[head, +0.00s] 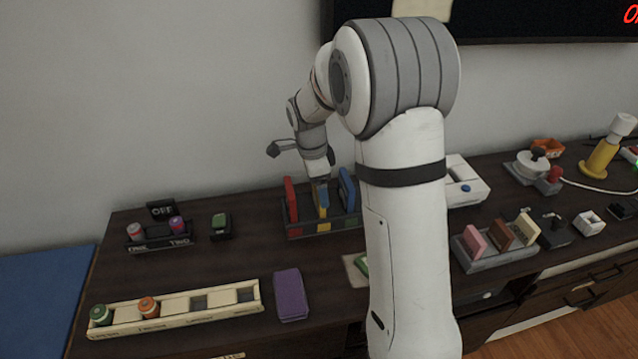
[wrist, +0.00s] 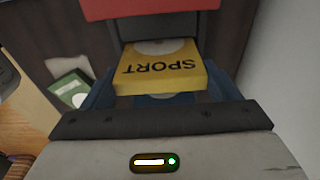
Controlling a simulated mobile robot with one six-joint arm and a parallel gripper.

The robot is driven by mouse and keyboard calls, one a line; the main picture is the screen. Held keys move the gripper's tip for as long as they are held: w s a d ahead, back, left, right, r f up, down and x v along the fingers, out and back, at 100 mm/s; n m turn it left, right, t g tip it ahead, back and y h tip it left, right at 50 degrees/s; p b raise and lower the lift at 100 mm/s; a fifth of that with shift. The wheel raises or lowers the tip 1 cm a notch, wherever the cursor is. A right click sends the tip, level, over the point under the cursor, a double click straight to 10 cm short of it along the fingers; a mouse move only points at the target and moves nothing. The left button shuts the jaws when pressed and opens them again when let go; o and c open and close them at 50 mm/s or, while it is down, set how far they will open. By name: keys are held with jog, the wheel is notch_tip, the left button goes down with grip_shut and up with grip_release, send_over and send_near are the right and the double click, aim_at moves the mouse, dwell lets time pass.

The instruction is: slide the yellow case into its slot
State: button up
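The yellow case (head: 323,203) is upright in the head view, at the middle of a dark slotted rack (head: 301,231). It stands between a red case (head: 291,199) and a blue case (head: 348,190). My gripper (head: 319,183) is at its top and appears shut on it. In the wrist view the yellow case (wrist: 160,70) reads SPORT and sits between bluish surfaces that look like my fingers. The red case (wrist: 150,9) is beyond it. I cannot tell how deep the yellow case sits in its slot.
A purple case (head: 290,295) lies at front, beside a cream tray (head: 180,316) with spools. A second rack (head: 492,262) with pink, brown and cream pieces stands to the right. A green item (wrist: 70,91) lies on a pale base. The wall is close behind the rack.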

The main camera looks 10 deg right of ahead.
jog(key=o, duration=0.4)
jog(key=shift+c, duration=0.2)
notch_tip(320, 180, up, 8)
jog(key=a, duration=0.1)
dwell(0.4)
